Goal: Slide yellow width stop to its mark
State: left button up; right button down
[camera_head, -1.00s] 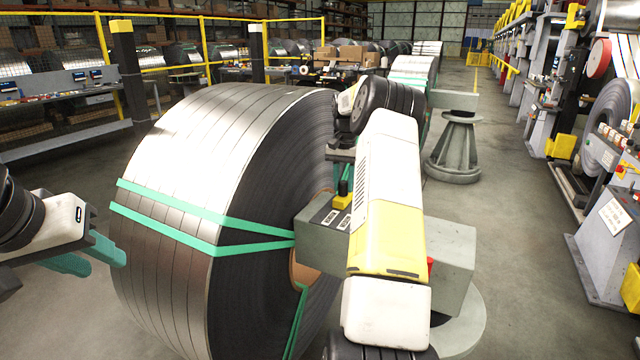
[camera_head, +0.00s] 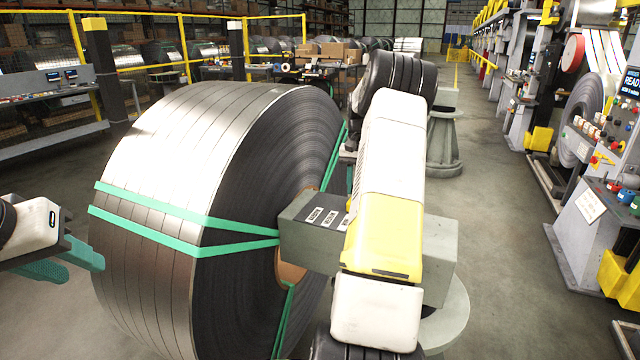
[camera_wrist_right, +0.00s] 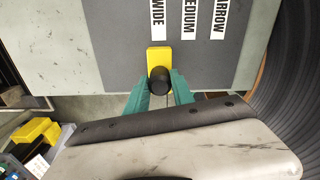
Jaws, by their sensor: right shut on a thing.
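The yellow width stop (camera_wrist_right: 159,56) with its round black knob lies on a dark plate (camera_wrist_right: 205,72) in the right wrist view, in line with the WIDE label (camera_wrist_right: 158,16). The MEDIUM label (camera_wrist_right: 187,15) and NARROW label (camera_wrist_right: 219,16) are beside it. My right gripper (camera_wrist_right: 160,88) has its green fingers on both sides of the black knob, shut on it. In the head view my right arm hides the stop and that gripper; the labels (camera_head: 328,218) show on the grey arm (camera_head: 308,240). My left gripper (camera_head: 72,263) is at the left, apart from the coil; its jaw gap is unclear.
A large steel coil (camera_head: 165,150) with green straps fills the left and middle. A grey pedestal (camera_head: 444,145) stands behind my right arm. A control console (camera_head: 590,215) stands at the right. The floor aisle (camera_head: 500,230) between is clear.

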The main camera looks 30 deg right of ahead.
jog(key=shift+r, duration=0.1)
jog(key=c, duration=1.1)
grip_release()
jog(key=shift+r, duration=3.85)
